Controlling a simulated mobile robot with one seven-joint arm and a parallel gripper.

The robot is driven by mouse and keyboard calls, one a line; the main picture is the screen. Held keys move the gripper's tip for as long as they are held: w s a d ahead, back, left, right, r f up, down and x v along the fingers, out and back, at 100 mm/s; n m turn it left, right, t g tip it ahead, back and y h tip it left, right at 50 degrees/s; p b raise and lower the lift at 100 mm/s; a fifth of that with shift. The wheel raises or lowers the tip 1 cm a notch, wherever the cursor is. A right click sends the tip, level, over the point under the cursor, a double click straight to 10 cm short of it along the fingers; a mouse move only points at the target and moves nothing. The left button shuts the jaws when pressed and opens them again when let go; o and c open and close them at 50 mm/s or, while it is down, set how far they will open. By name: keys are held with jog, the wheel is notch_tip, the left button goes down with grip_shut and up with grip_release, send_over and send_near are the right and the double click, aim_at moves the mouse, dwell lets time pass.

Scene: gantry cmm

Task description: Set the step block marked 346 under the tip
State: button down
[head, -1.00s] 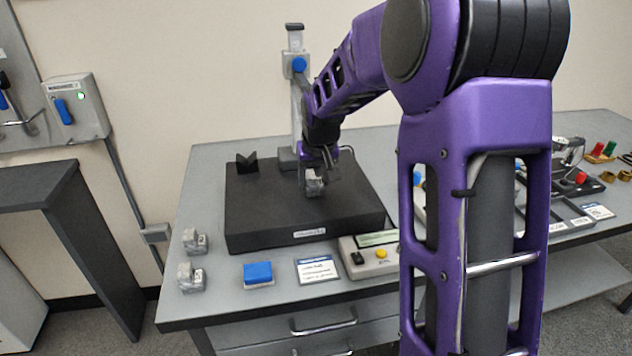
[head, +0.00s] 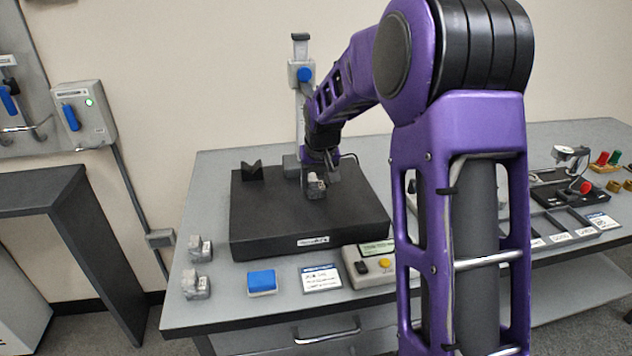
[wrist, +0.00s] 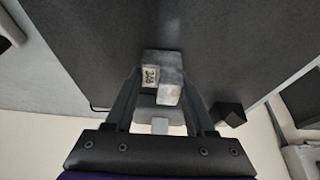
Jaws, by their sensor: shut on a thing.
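The step block marked 346 (wrist: 171,78) is a grey metal block with a white label, between my gripper's fingers in the wrist view. My gripper (head: 318,182) is shut on this block (head: 316,190), over the black granite plate (head: 270,226). I cannot tell whether the block touches the plate. The gauge stand's column (head: 299,110), with a blue knob (head: 305,75), rises behind the plate. The tip is hidden behind my arm and gripper in the head view.
Two other grey step blocks (head: 200,248) (head: 196,285) stand at the table's left. A black V-block (head: 251,171) sits on the plate's back left. A blue block (head: 262,281), a card (head: 321,278) and a readout box (head: 372,264) lie in front.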

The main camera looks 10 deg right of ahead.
jog(key=shift+f+b, duration=0.3)
jog(key=shift+f, duration=0.1)
dwell(0.4)
jog(key=shift+c, duration=0.9)
grip_release()
jog(key=p+v, duration=0.2)
jog(key=v, duration=1.5)
jog(key=shift+s+r, duration=0.15)
jog(key=shift+r, duration=0.05)
